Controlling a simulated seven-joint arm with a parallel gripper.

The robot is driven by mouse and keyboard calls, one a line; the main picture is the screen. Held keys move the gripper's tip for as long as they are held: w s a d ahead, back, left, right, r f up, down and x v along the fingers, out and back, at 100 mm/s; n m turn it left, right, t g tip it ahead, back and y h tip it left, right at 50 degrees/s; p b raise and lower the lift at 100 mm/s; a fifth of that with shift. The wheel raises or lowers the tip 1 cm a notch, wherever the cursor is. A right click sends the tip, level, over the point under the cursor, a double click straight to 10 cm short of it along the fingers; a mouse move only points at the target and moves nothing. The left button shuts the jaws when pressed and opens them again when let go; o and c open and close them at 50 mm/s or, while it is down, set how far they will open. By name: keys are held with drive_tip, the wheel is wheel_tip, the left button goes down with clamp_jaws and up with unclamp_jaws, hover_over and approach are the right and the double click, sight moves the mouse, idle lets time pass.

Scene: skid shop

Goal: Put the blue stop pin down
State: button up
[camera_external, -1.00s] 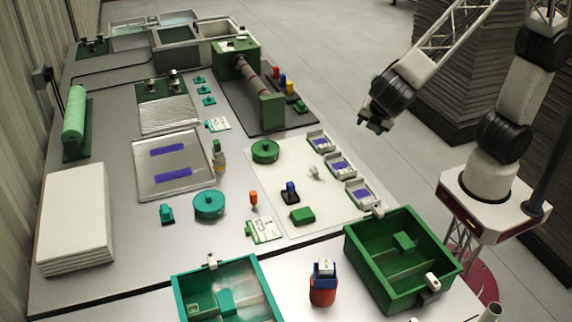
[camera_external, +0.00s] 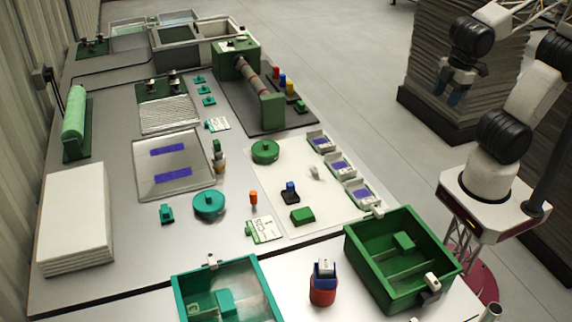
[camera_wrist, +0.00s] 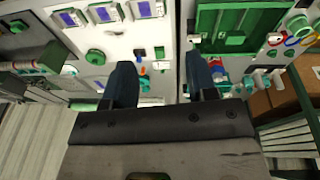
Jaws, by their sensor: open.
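My gripper (camera_external: 449,88) is open and empty, high up to the right of the bench in the external view. Its two dark fingers are spread apart in the wrist view (camera_wrist: 160,78). A blue pin-like piece (camera_external: 290,188) stands upright in a small black base on the white mat (camera_external: 325,208), well away from my gripper. The blue piece also shows small in the wrist view (camera_wrist: 139,53). Another blue pin (camera_external: 282,79) stands between a red and a yellow one on a dark plate further back. I cannot tell which of them is the stop pin.
A green bin (camera_external: 352,243) stands at the front right, and a teal bin (camera_external: 180,297) at the front. A red-and-blue container (camera_external: 323,290) is between them. An orange pin (camera_external: 254,198) and a green block (camera_external: 302,215) are near the blue piece. Stacked sheets (camera_external: 425,100) stand behind my gripper.

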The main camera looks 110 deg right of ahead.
drive_tip(key=shift+s+a+r+m+t+y, duration=0.15)
drive_tip(key=shift+s+a+m+y, duration=0.1)
drive_tip(key=shift+s, duration=0.4)
drive_tip(key=shift+s+a+m+t+y, duration=0.15)
drive_tip(key=shift+s+a+m, duration=0.1)
drive_tip(key=shift+s, duration=0.4)
